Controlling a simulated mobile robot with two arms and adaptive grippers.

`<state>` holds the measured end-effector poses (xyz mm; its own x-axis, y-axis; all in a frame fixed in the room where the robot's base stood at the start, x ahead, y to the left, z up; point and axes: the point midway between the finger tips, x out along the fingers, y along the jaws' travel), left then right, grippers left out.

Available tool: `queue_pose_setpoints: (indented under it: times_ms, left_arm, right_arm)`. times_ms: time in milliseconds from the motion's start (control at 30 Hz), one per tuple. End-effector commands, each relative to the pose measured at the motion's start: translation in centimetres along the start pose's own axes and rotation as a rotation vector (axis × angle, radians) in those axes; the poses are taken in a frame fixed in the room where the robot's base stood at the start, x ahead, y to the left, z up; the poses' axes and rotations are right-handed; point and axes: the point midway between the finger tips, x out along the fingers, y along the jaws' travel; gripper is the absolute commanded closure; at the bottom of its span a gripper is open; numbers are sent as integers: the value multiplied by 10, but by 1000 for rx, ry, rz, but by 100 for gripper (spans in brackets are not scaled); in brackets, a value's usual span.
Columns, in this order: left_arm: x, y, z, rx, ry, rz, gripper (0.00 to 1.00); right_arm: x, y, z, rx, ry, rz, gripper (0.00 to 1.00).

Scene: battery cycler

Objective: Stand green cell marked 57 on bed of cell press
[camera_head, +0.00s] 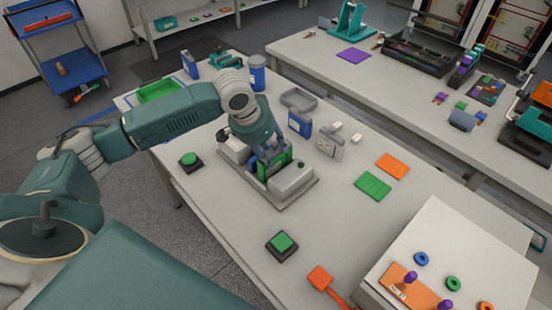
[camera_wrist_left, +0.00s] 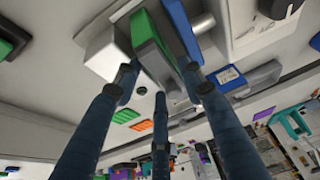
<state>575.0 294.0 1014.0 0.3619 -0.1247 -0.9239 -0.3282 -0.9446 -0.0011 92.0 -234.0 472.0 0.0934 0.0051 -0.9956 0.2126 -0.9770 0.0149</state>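A green cell (camera_head: 277,162) stands upright between the two pale blocks of the cell press (camera_head: 292,181); its number is not readable. My left gripper (camera_head: 268,150) is right over it, fingers pointing down at its upper part. In the left wrist view the fingertips (camera_wrist_left: 160,80) surround the near end of the green cell (camera_wrist_left: 145,32); whether they press on it is unclear. The cell's foot is hidden, so I cannot tell whether it rests on the bed. My right gripper is not in view.
A blue cell (camera_head: 299,123) stands behind the press, beside a grey fixture (camera_head: 331,142). Green buttons on black bases lie left (camera_head: 190,160) and in front (camera_head: 282,244) of the press. A green tray (camera_head: 160,90) is at the back left.

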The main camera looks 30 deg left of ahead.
Motion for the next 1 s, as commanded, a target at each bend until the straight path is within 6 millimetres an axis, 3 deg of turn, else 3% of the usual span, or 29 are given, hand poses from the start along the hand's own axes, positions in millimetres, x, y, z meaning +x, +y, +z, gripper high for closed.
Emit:
queue_pose_setpoints:
  times_ms: [200,400,1000]
  left_arm:
    - [-42,-1,0,1,2,-2,60]
    - [-62,0,0,0,1,0,60]
    - [-64,0,0,0,-2,0,60]
  right_arm:
    - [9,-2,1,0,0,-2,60]
    - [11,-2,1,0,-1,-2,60]
    - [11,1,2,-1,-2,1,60]
